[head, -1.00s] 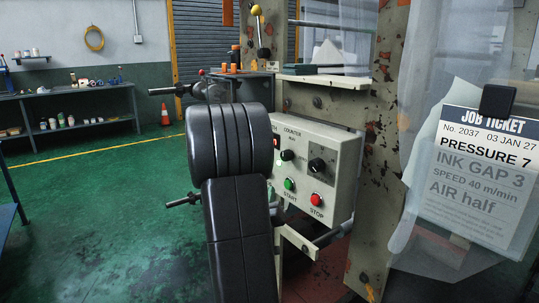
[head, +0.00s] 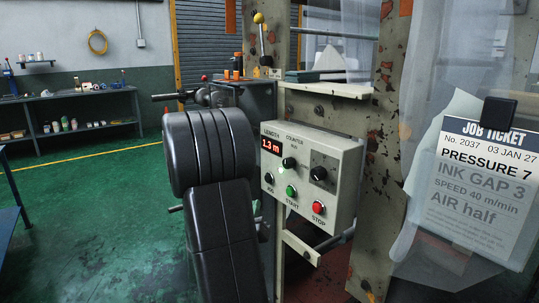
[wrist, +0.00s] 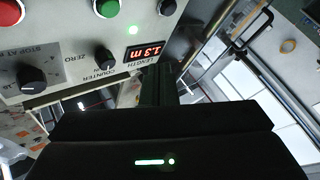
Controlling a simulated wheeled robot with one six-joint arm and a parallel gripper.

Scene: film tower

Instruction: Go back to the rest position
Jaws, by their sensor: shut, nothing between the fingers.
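My gripper (wrist: 158,82) shows in the wrist view as dark fingers closed together, with nothing between them. They point toward the edge of the control panel, close to the length display (wrist: 146,50), and I cannot tell the exact gap. In the head view my black arm stands in front of the press, left of the control panel (head: 342,160), and hides the gripper. The panel's length display (head: 271,146) reads 1.3 m in red. Below it are a green START button (head: 291,191) and a red STOP button (head: 318,208).
A yellow-knobbed lever (head: 259,19) rises above the panel. A workbench (head: 80,115) stands along the back wall. The green floor at the left is open.

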